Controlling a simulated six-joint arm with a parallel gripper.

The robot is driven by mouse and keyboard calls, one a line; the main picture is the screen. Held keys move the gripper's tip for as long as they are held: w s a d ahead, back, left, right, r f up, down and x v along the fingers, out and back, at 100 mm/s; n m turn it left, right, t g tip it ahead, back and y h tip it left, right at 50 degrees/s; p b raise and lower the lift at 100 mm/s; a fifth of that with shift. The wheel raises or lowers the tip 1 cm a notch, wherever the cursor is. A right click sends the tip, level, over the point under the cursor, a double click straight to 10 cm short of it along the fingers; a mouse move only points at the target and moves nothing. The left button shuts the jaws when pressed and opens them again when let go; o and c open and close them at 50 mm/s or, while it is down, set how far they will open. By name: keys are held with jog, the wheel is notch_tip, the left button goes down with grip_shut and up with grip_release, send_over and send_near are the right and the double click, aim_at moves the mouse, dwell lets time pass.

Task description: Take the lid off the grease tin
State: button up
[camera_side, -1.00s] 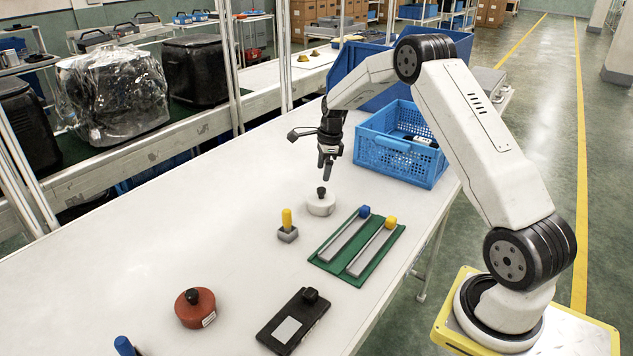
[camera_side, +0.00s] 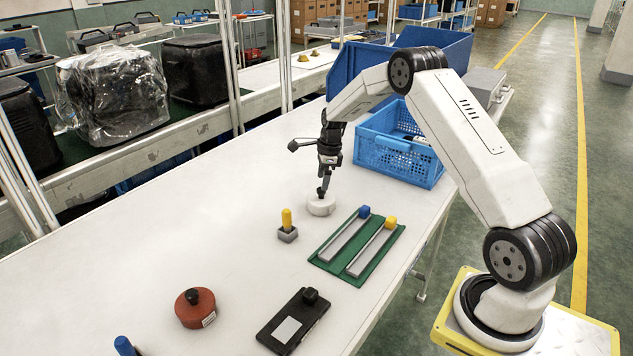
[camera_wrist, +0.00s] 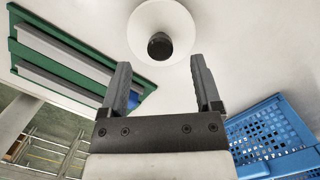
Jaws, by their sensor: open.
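A round white tin (camera_side: 321,207) stands on the white table below my gripper (camera_side: 323,193). In the wrist view the white tin (camera_wrist: 160,18) is at top centre, with a black knob (camera_wrist: 159,46) on its lid. My gripper (camera_wrist: 160,64) is open there, its two fingers on either side of the knob's line, the knob showing just past the fingertips. In the side view the fingers cover the knob, so I cannot tell whether they touch it. A red round tin (camera_side: 194,311) with a black knob stands at the front left.
A grey block with a yellow peg (camera_side: 287,221) stands close to the white tin. A green mat (camera_side: 329,263) with two grey bars lies to the right. A blue crate (camera_side: 398,160) stands behind. A black box (camera_side: 303,307) lies in front.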

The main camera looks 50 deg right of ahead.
aim_at(321, 194)
jog(key=shift+w+a+f, duration=0.1)
jog(key=shift+a+f, duration=0.05)
jog(key=shift+f, duration=1)
jog(key=shift+w+a+f, duration=0.1)
jog(key=shift+f, duration=1)
grip_shut()
